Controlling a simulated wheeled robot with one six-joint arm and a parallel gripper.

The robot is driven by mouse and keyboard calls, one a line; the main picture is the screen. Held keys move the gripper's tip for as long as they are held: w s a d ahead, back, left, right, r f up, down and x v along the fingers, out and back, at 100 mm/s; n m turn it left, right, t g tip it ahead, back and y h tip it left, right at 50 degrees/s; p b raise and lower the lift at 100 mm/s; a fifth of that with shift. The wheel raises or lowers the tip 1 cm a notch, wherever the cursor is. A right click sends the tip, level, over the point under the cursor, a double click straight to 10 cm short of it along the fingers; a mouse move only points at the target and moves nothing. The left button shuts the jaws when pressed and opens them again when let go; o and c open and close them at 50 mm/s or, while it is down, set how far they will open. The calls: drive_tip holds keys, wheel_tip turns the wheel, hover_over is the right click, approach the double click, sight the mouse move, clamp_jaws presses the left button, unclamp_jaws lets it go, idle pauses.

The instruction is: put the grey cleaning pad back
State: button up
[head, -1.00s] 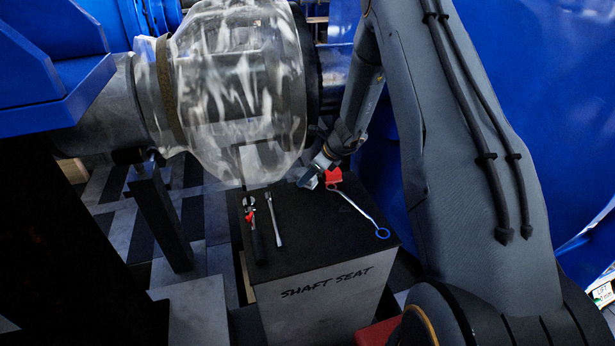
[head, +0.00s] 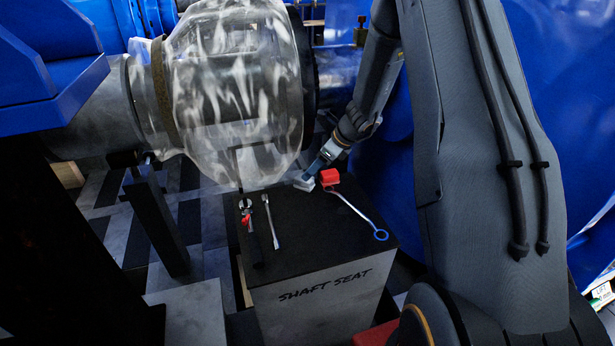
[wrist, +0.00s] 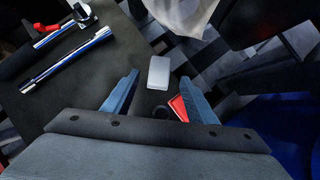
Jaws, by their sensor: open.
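The grey cleaning pad (wrist: 158,72) is a small light grey block. In the wrist view it lies just ahead of and between my fingertips, with a gap on both sides. In the head view the pad (head: 304,182) is at the back right edge of the black-topped stand marked SHAFT SEAT (head: 330,225). My gripper (wrist: 160,78) is open, with its two blue fingers spread. In the head view my gripper (head: 316,168) reaches down to the pad from the upper right. I cannot tell whether it touches the pad.
A red block (head: 329,177) sits right of the pad, beside a spanner with a blue ring end (head: 381,235). A large clear-covered housing (head: 235,85) overhangs the stand's back.

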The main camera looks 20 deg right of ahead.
drive_tip(key=s+a+r+n+g+h, duration=0.1)
drive_tip(key=s+r+n, duration=0.3)
drive_tip(key=s+n, duration=0.5)
drive_tip(key=s+a+r+n+g+h, duration=0.1)
drive_tip(key=s+a+r+n+h, duration=0.1)
drive_tip(key=s+n, duration=0.7)
drive_tip(key=s+a+r+n+g+h, duration=0.1)
drive_tip(key=s+a+r+n, duration=0.3)
drive_tip(key=s+n, duration=0.5)
drive_tip(key=s+r+g, duration=0.1)
drive_tip(key=s, duration=0.5)
drive_tip(key=shift+r+h, duration=0.3)
